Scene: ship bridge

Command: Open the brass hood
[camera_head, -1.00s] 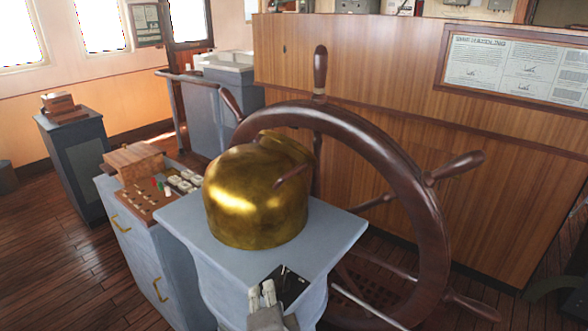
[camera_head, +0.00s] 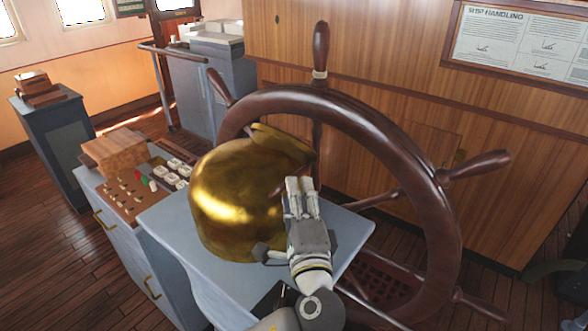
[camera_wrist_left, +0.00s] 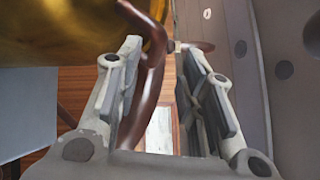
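The brass hood (camera_head: 232,200) is a shiny gold dome on the blue-grey pedestal (camera_head: 345,226), just in front of the ship's wheel. It appears closed down on the pedestal top. My left gripper (camera_head: 300,184) is at the hood's right side, pointing up and away. In the left wrist view, my left gripper (camera_wrist_left: 160,85) has its fingers apart. A dark brown curved bar (camera_wrist_left: 147,85) passes between them, closer to the left finger; I cannot tell whether they touch. The hood (camera_wrist_left: 70,25) fills that view's upper left. My right gripper is not in view.
The large wooden ship's wheel (camera_head: 438,205) stands close behind and right of the hood. A console with switches (camera_head: 140,198) is to the left. A wood-panelled wall (camera_head: 390,60) is behind. Open floor (camera_head: 50,240) lies at far left.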

